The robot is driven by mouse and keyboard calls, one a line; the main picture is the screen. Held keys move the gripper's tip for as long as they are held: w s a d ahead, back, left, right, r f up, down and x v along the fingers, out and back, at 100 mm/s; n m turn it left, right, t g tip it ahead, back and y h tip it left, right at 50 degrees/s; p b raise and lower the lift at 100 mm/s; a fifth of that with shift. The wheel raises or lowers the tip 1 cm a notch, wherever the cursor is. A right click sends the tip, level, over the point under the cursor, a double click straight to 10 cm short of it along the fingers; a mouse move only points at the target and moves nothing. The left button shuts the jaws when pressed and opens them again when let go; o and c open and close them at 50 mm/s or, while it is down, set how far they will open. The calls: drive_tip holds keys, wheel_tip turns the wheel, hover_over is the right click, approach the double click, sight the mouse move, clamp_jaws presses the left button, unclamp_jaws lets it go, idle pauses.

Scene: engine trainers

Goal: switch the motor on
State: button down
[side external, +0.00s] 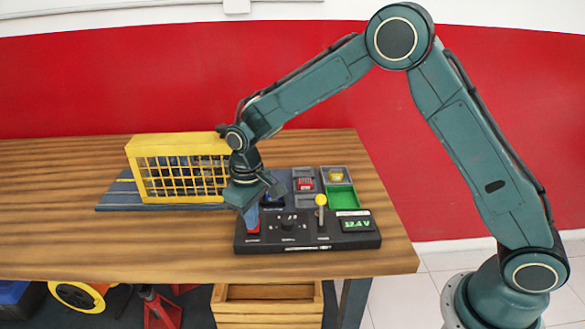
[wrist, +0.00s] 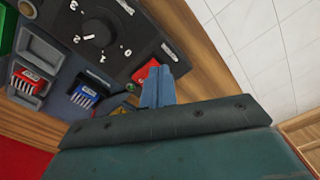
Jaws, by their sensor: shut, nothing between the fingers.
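A black control panel (side external: 305,243) lies on the bench, with a round dial (side external: 288,226), a lever with a yellow knob (side external: 321,200) and a green display reading about 12.4 V (side external: 356,225). A red switch (side external: 253,230) is at its left end. My gripper (side external: 251,215) is shut and empty, its blue fingertips pointing down at or just above this switch; I cannot tell whether they touch. In the wrist view, my fingers (wrist: 157,86) hide most of the switch, and the dial (wrist: 102,28) shows beside numbered marks. A motor sits behind a yellow cage (side external: 180,168), mostly hidden.
Behind the panel is a tray with a red block (side external: 304,184), a yellow part (side external: 336,175) and a green compartment (side external: 342,198). Red and blue parts (wrist: 85,96) also show in the wrist view. The bench (side external: 120,240) is clear at front left.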

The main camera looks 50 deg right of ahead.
drive_tip(key=shift+f, duration=0.8)
idle(0.4)
drive_tip(key=shift+r, duration=0.1)
wheel_tip(320, 180, up, 7)
idle(1.1)
